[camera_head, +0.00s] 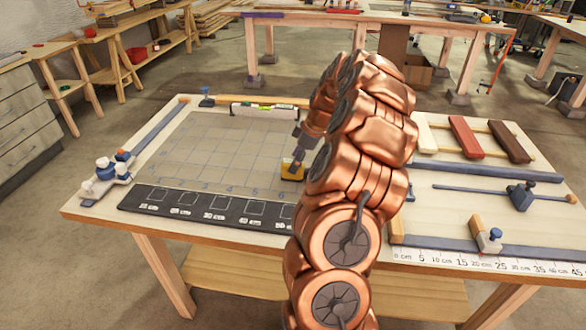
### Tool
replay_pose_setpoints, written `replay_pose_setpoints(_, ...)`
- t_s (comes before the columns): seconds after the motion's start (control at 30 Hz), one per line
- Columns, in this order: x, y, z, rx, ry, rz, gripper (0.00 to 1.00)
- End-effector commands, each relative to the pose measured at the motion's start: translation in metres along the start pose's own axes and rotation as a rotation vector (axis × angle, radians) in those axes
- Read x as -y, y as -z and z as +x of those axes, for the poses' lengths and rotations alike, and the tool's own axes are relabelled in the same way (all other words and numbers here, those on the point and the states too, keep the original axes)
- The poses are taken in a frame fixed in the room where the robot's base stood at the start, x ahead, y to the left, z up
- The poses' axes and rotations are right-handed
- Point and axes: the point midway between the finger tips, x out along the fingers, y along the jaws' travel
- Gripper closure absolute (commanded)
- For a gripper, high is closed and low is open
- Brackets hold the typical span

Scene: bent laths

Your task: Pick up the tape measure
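The tape measure (292,171) is a small yellow and dark block on the workbench, near the right edge of the gridded mat. My copper-coloured arm comes in from the front and hides much of the bench's middle. My gripper (295,160) points down at the tape measure from above, its grey end seeming to overlap the block's top. The fingertips are too small and partly hidden, so I cannot tell whether they are open or shut, or whether they touch it.
A gridded mat (205,150) covers the left of the workbench (95,208), with a black marked strip (200,206) in front. A spirit level (264,111) lies behind. Coloured blocks (466,138), a bar clamp (521,196) and a ruler strip (450,262) lie right of my arm.

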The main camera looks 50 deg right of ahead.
Motion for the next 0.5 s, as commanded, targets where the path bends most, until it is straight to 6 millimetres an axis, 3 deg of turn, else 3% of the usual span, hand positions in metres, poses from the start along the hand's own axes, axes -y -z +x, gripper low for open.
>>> replay_pose_setpoints(0.33, -0.002, 0.004, 0.041, 0.003, 0.01, 0.001, 0.29)
replay_pose_setpoints(0.5, -0.003, 0.003, 0.047, 0.001, 0.004, 0.0, 0.29)
